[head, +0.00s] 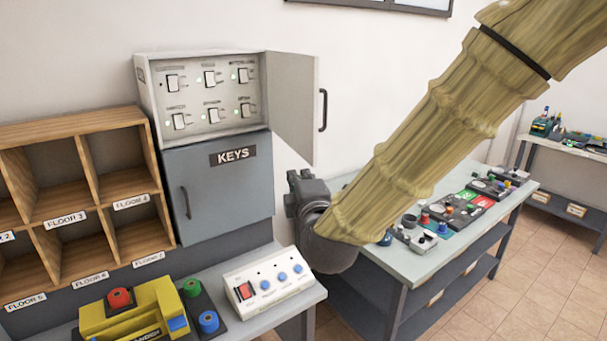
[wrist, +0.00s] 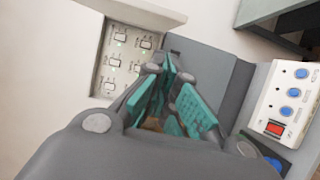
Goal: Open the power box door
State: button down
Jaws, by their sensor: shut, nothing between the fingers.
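The white power box (head: 145,98) is on the wall above the grey KEYS cabinet (head: 220,195). Its door (head: 292,105) stands wide open, swung out to the right, with a dark vertical handle (head: 322,110) near its free edge. Several switches with small green lights (head: 210,78) show inside. They also show in the wrist view (wrist: 115,63). My gripper (head: 296,182) is below the open door, right of the KEYS cabinet, and apart from the handle. In the wrist view its teal-padded fingers (wrist: 168,75) are shut and empty.
A wooden pigeonhole shelf (head: 75,195) stands left of the cabinets. Below, a desk holds a white button panel (head: 268,283) and a yellow button box (head: 135,315). A table (head: 440,245) with several devices stands behind my arm. Tiled floor is clear at right.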

aim_at(309, 161)
jog(key=w+p, duration=0.1)
jog(key=w, duration=0.2)
jog(key=w+p, duration=0.2)
jog(key=w, duration=0.1)
jog(key=w+d+p, duration=0.1)
jog(key=w+p, duration=0.1)
jog(key=w, duration=0.1)
jog(key=shift+w, duration=0.4)
jog(key=shift+w+d, duration=0.25)
jog(key=shift+d, duration=0.05)
jog(key=shift+d, duration=0.15)
